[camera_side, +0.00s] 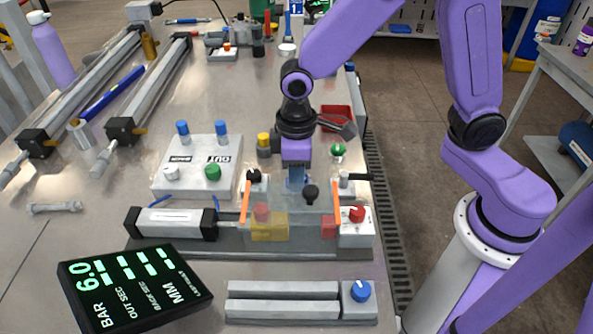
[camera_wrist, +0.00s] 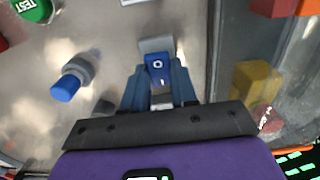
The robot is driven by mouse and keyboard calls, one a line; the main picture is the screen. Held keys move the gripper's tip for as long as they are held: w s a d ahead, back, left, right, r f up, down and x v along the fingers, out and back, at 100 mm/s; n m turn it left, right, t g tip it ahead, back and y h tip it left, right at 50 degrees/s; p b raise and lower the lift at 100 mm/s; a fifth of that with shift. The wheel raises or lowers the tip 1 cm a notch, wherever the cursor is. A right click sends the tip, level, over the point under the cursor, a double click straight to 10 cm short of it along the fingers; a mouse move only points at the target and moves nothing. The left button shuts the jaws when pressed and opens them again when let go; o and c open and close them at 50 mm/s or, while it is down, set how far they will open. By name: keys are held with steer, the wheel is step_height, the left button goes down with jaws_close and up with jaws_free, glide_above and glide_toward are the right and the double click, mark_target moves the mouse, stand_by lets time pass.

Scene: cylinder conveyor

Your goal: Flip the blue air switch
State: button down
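The blue air switch (camera_wrist: 157,68), a small rocker marked O and I on a pale base, shows in the wrist view just ahead of my gripper (camera_wrist: 157,82). Its two blue fingers are apart, one on each side of the switch's near end. I cannot tell whether they touch it. In the side view my gripper (camera_side: 296,184) points down, low behind the conveyor fixture. The switch cannot be made out there, as the gripper and fixture cover that spot.
A blue-topped knob (camera_wrist: 72,80) and a green TEST button (camera_wrist: 34,9) are left of the gripper in the wrist view. A yellow block (camera_wrist: 257,84) lies right. In the side view, orange uprights (camera_side: 245,202) stand close by, with a display (camera_side: 130,288) front left.

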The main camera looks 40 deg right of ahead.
steer(key=shift+s+d+t+y, duration=0.2)
steer(key=shift+t+y, duration=0.7)
steer(key=shift+s+d+t+y, duration=0.2)
steer(key=shift+t+y, duration=0.7)
steer(key=c, duration=0.9)
jaws_free()
steer(key=v, duration=1.7)
steer(key=shift+r, duration=0.2)
